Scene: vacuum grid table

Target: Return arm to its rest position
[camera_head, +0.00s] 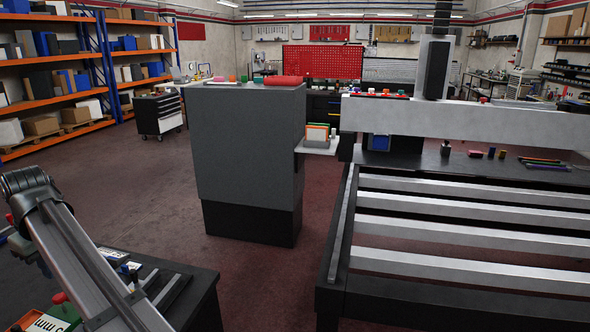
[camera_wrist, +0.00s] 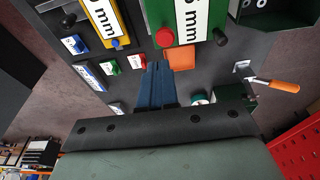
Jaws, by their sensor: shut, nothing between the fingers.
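My gripper (camera_wrist: 157,66) shows in the wrist view as two dark blue fingers held together, with nothing between them. It points over a dark bench top (camera_wrist: 222,72) that carries labelled holders and small parts. I cannot tell whether the fingertips touch anything there. In the head view my arm (camera_head: 75,250) rises at the lower left, beside and above a dark bench (camera_head: 195,285). The fingers cannot be made out in that view.
In the wrist view are a green block (camera_wrist: 180,20), a yellow block (camera_wrist: 103,22), an orange-handled tool (camera_wrist: 280,86) and a red cabinet (camera_wrist: 297,150). In the head view, the grid table (camera_head: 440,261) stands right and a grey cabinet (camera_head: 245,150) centre. Open floor (camera_head: 130,200) lies left.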

